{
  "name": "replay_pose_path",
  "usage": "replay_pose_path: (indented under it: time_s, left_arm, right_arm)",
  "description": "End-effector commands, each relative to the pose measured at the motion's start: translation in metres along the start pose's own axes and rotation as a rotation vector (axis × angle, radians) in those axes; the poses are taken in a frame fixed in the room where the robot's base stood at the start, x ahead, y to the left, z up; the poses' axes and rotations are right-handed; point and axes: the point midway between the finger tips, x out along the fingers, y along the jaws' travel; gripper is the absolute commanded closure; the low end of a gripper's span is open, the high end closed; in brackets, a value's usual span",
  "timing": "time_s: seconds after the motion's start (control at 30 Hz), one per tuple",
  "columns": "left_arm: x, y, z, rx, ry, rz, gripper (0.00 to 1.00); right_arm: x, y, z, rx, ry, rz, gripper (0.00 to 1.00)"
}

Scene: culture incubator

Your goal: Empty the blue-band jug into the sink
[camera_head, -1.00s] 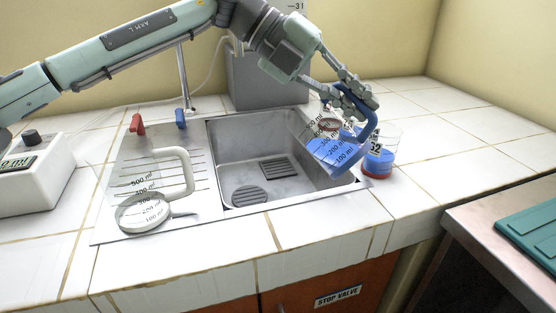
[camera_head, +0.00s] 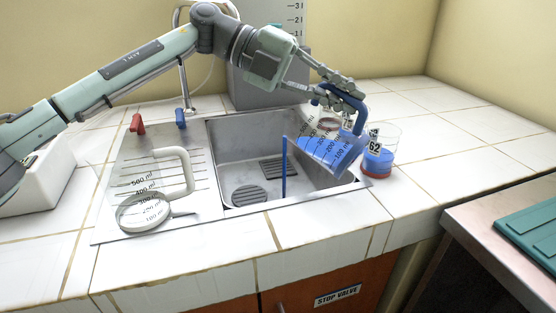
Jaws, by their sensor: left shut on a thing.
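The blue-band jug (camera_head: 328,153) is a clear measuring jug with a blue handle and printed volume marks. It is tilted, mouth to the left, over the right side of the steel sink (camera_head: 232,160). A thin blue stream (camera_head: 284,170) falls from its lip into the basin. Blue liquid still shows inside the jug. My left gripper (camera_head: 340,98) is shut on the jug's blue handle, above the sink's right rim. My right gripper is not in view.
A clear beaker (camera_head: 380,152) with blue liquid and a red base stands close right of the jug, with other vessels partly hidden behind. A white-handled jug (camera_head: 143,210) sits on the drainboard. Red (camera_head: 137,124) and blue (camera_head: 181,118) taps stand behind.

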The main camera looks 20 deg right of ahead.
Motion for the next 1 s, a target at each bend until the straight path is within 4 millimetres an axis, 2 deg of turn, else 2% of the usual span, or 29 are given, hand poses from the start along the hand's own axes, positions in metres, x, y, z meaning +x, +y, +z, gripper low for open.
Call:
replay_pose_path:
  time_s: [1.0]
  left_arm:
    - [-0.022, 0.0, 0.011, -0.049, 0.021, -0.107, 1.0]
  right_arm:
    - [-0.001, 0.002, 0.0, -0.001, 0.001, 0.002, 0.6]
